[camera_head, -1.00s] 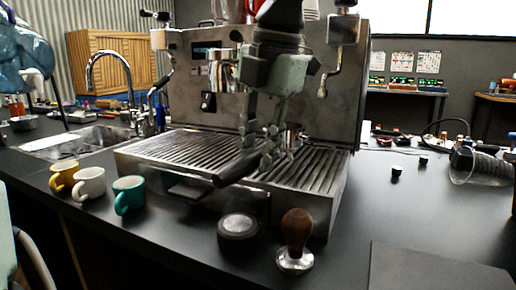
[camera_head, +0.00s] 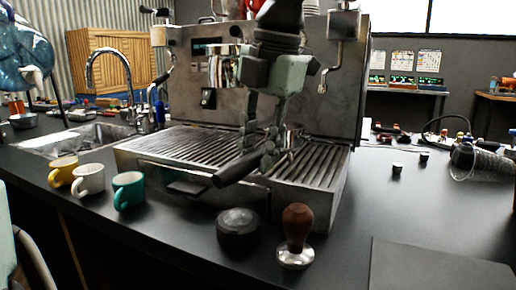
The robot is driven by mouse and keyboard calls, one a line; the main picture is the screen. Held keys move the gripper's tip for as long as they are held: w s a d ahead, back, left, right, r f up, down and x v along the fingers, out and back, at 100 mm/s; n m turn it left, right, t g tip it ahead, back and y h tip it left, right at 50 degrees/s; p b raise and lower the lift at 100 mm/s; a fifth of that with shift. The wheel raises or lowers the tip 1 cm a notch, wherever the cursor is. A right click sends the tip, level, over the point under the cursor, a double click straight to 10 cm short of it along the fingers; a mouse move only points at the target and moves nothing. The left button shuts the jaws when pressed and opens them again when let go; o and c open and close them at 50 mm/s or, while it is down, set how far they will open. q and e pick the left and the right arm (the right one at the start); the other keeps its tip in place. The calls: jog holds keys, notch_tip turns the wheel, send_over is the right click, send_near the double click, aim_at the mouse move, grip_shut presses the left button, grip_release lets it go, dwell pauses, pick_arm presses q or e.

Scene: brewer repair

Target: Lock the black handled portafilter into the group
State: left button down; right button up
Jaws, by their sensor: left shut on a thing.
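The portafilter's black handle (camera_head: 238,168) points toward the front left, over the drip grate of the steel espresso machine (camera_head: 340,110). My left gripper (camera_head: 262,150) hangs down in front of the machine and is shut on the portafilter. The portafilter's metal head is mostly hidden by the fingers; it sits low near the grate, and I cannot tell whether it touches. A chrome group (camera_head: 224,64) shows on the machine's front, left of my gripper and above the portafilter. The area behind my gripper is hidden. My right gripper is not in view.
A wooden-handled tamper (camera_head: 297,235) and a dark round puck (camera_head: 238,229) stand in front of the machine. Yellow, white (camera_head: 88,180) and teal (camera_head: 128,190) cups stand at left. Steam wands flank the machine.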

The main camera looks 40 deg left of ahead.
pick_arm(q)
jog(key=shift+f, duration=0.1)
jog(key=c, duration=1.2)
grip_release()
